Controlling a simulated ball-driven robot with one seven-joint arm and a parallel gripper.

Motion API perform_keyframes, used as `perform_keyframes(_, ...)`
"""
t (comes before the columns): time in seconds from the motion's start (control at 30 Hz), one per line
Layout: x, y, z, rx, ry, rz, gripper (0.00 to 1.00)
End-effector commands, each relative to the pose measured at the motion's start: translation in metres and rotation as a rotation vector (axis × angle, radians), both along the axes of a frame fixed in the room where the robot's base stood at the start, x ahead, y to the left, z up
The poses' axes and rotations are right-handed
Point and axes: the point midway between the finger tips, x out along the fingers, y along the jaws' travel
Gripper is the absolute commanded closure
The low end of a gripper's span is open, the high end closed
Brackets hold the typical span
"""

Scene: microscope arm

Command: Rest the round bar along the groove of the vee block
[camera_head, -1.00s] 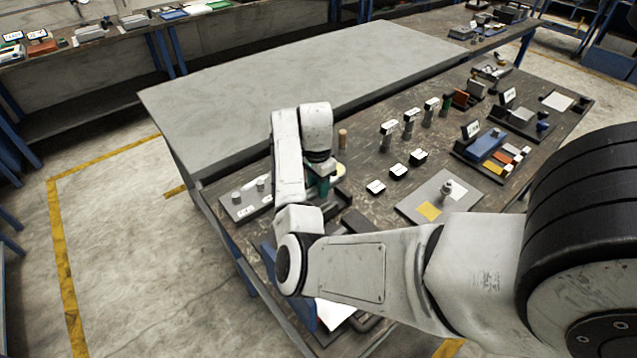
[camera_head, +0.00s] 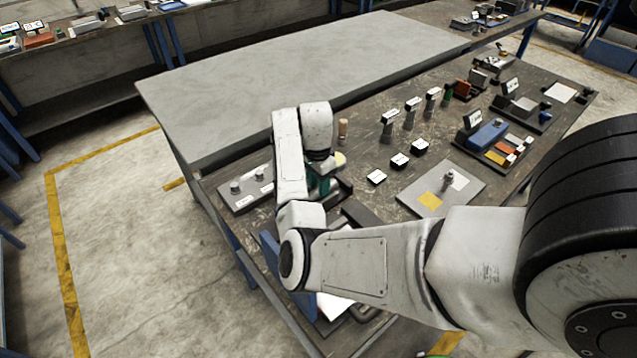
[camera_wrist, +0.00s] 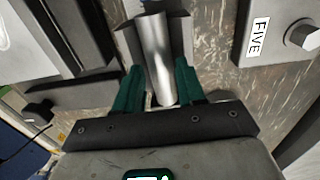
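My gripper (camera_wrist: 160,78) has two green fingers, one on each side of the round bar (camera_wrist: 156,55), a smooth silvery cylinder. The fingers look closed on it. In the wrist view the bar runs up the picture, slightly tilted, its lower end near my palm. The grey vee block (camera_wrist: 180,35) shows on both sides of the bar's upper part, its groove lying roughly along the bar. I cannot tell whether the bar touches the groove. In the head view my gripper (camera_head: 322,182) is low over the bench, and my arm mostly hides the bar and block.
A grey block labelled FIVE (camera_wrist: 282,30) stands right of the vee block. A dark tray-like object (camera_wrist: 75,45) is on the left. In the head view a grey plate with a yellow square (camera_head: 441,190) and several labelled posts stand farther right. The large grey tabletop (camera_head: 290,80) behind is clear.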

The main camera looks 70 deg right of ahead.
Motion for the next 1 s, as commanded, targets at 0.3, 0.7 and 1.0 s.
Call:
perform_keyframes(0.3, 0.0, 0.0, -0.001, 0.001, 0.0, 0.0, 0.37)
perform_keyframes(0.7, 0.001, -0.001, 0.022, 0.001, -0.003, -0.001, 0.37)
perform_keyframes(1.0, 0.003, -0.002, 0.079, 0.0, -0.002, -0.001, 0.37)
